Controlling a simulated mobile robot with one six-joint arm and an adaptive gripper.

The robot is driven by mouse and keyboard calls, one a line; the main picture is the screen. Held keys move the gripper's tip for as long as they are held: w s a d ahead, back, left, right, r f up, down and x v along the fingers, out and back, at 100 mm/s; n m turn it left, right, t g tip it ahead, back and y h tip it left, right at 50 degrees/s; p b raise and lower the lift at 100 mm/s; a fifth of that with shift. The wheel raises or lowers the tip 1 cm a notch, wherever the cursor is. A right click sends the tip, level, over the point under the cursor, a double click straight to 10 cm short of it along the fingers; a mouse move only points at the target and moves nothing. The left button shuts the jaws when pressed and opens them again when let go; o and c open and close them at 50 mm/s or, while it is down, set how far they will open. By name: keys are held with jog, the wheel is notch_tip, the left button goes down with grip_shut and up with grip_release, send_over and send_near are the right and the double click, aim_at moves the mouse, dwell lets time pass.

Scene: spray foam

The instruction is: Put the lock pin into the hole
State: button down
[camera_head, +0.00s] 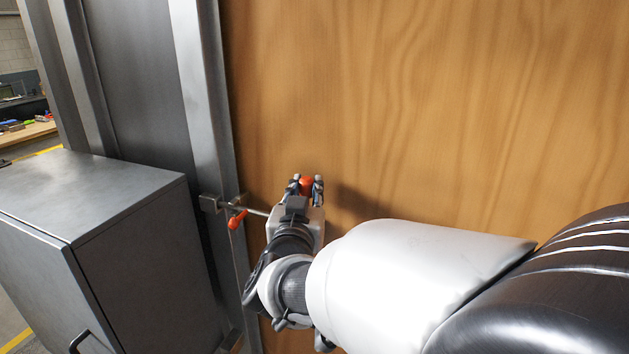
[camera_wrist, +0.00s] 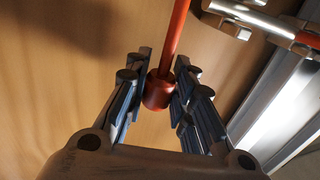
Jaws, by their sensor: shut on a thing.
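A red-orange lock pin is between my gripper's fingers. Its round knob (camera_head: 306,182) shows in the head view, and in the wrist view a short cylinder (camera_wrist: 157,91) has a thin red rod (camera_wrist: 177,38) running up from it. My gripper (camera_head: 306,186) is shut on this cylinder, with fingers on both sides in the wrist view (camera_wrist: 161,80). A metal latch with a silver rod (camera_head: 255,211) and an orange handle (camera_head: 237,219) is left of my gripper. The latch rod (camera_wrist: 250,17) is at the upper right in the wrist view. I cannot make out the hole.
A large wooden panel (camera_head: 420,110) stands close behind my gripper. A metal post (camera_head: 205,100) runs up its left edge, with a small bracket (camera_head: 210,203) on it. A grey metal cabinet (camera_head: 90,190) stands at the left.

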jog(key=shift+f+b, duration=1.85)
jog(key=shift+f, duration=0.4)
jog(key=c, duration=1.3)
grip_release()
jog(key=shift+s, duration=0.15)
jog(key=s+a, duration=0.1)
jog(key=s, duration=1)
jog(key=shift+s, duration=0.4)
jog(key=shift+w, duration=0.1)
